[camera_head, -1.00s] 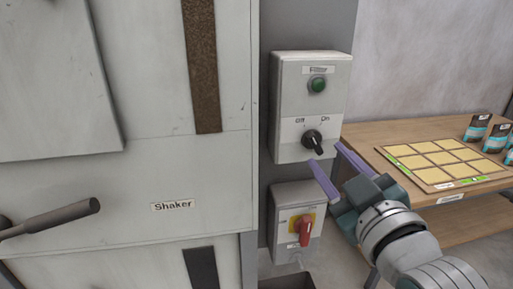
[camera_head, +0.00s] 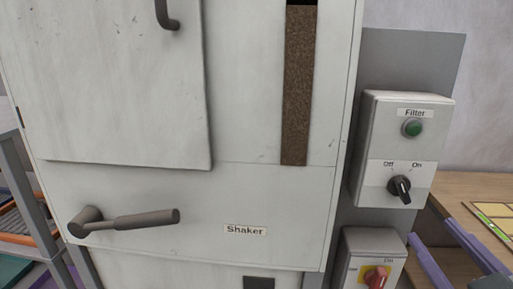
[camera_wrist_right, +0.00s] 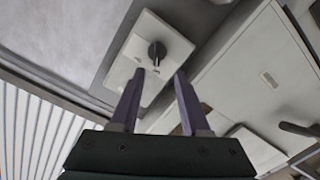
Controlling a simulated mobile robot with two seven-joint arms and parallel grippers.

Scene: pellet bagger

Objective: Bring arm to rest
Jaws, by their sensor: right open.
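My right gripper (camera_head: 452,262) shows at the lower right edge of the head view, only its purple fingers visible. It is open and empty, apart from the control box. In the right wrist view its two fingers (camera_wrist_right: 158,104) stand spread, with the filter box (camera_wrist_right: 146,60) beyond them. The filter box (camera_head: 370,150) carries a green button (camera_head: 412,128) and a black Off/On knob (camera_head: 400,188); the knob also shows in the wrist view (camera_wrist_right: 157,52). The knob's pointer leans slightly right of straight down in the head view. My left gripper is not in view.
A grey cabinet labelled Shaker (camera_head: 245,230) has a lever handle (camera_head: 125,220). A lower box has a red switch (camera_head: 376,277). A wooden table (camera_head: 462,190) stands at the right, a rack (camera_head: 30,215) at the left.

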